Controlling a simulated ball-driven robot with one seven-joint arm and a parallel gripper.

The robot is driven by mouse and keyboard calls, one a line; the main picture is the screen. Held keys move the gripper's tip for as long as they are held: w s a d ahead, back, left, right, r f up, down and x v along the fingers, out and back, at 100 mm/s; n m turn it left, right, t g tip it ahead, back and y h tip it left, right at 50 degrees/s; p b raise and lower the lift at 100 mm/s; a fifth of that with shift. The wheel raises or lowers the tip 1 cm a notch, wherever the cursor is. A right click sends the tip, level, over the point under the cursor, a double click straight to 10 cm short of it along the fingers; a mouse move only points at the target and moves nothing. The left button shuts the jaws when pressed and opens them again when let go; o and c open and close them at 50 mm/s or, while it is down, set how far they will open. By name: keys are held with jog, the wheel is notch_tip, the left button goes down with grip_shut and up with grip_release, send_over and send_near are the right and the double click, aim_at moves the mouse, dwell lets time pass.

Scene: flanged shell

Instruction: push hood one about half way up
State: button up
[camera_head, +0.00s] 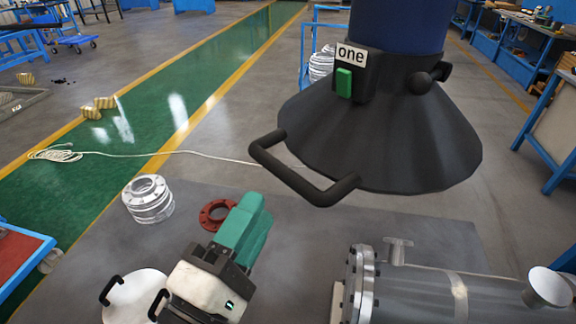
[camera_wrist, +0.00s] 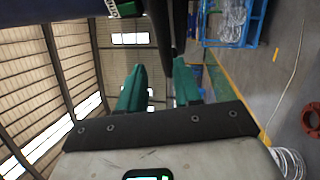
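Hood one (camera_head: 385,125) is a black flared cone under a dark blue duct, with a label reading "one" (camera_head: 350,54), a green button (camera_head: 344,83) and a side knob (camera_head: 421,83). Its black bar handle (camera_head: 322,192) sticks out at the lower left rim. My gripper (camera_head: 254,205), with teal fingers, is below and left of the handle, pointing up toward it. In the wrist view my gripper (camera_wrist: 160,80) has its two fingers apart and nothing is clearly held. Dark parts of the hood (camera_wrist: 160,28) show beyond the fingertips; I cannot tell their exact distance.
Below stands a grey table (camera_head: 300,245) with a flanged metal shell (camera_head: 430,295) at the right, stacked silver flanges (camera_head: 148,200) and a red-brown flange (camera_head: 216,214). A blue rack (camera_head: 318,50) stands behind the hood. A pale cable (camera_head: 190,153) crosses the floor.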

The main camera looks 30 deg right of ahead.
aim_at(280, 179)
jog(key=shift+g, duration=0.3)
jog(key=p+x, duration=0.3)
jog(key=x, duration=0.6)
jog(key=shift+w+d+f+p, duration=0.15)
jog(key=shift+p, duration=0.25)
jog(key=shift+w+d, duration=0.35)
jog(key=shift+d, duration=0.15)
jog(key=shift+c, duration=0.3)
grip_shut()
